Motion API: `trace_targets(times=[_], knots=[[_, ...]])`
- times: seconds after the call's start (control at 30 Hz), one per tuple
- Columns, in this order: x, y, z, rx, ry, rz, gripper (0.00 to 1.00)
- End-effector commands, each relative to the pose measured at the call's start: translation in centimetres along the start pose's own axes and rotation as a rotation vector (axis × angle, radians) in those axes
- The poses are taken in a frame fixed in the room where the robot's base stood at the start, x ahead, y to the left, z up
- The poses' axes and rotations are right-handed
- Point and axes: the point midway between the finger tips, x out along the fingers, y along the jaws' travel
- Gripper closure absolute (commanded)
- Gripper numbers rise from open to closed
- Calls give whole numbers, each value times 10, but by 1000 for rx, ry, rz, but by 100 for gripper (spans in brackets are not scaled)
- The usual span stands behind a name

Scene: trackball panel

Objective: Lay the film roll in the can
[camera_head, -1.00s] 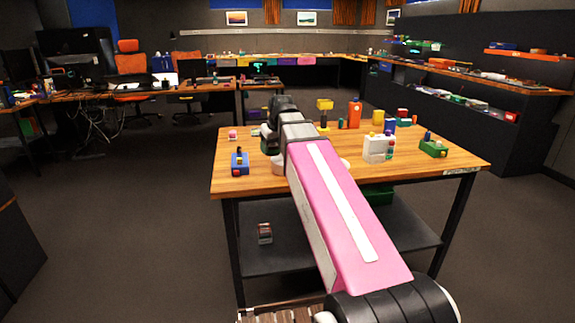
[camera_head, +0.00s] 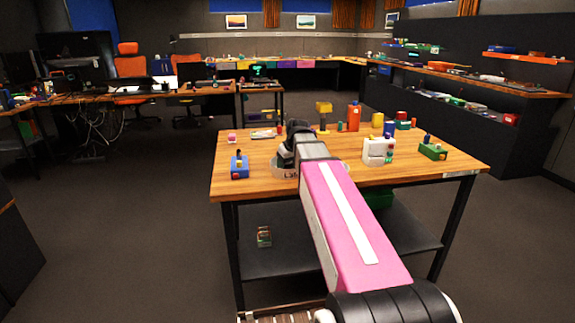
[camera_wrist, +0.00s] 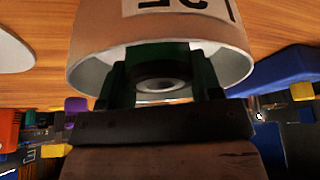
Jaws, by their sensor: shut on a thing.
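The can (camera_head: 284,168) stands on the wooden table in the head view, partly hidden by my arm; its pale label shows. In the wrist view the can (camera_wrist: 95,40) is close, with its mouth and pale inner wall around my fingers. The film roll (camera_wrist: 160,72) is a dark ring with a grey hub between my fingers, within the can's mouth. My gripper (camera_wrist: 163,82) is shut on the roll. I cannot tell whether the roll touches the can's floor. In the head view my arm hides the roll.
A blue box (camera_head: 239,167) stands left of the can, and a white box (camera_head: 377,149) stands to its right. An orange bottle (camera_head: 354,116) is behind. A white rounded object (camera_wrist: 12,52) lies beside the can. The table's front left is clear.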

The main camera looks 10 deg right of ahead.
Motion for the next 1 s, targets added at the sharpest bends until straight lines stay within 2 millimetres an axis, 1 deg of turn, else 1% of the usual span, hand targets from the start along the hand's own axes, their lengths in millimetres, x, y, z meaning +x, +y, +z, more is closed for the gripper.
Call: trace_targets(times=[0.37,0.4,0.47,0.5,0.83,1.0], knots=[[4,0,2,0,0,0,69],[5,0,2,0,0,0,38],[4,0,2,0,0,0,19],[4,0,2,0,0,0,16],[2,0,0,0,1,0,16],[-14,0,1,0,3,1,16]])
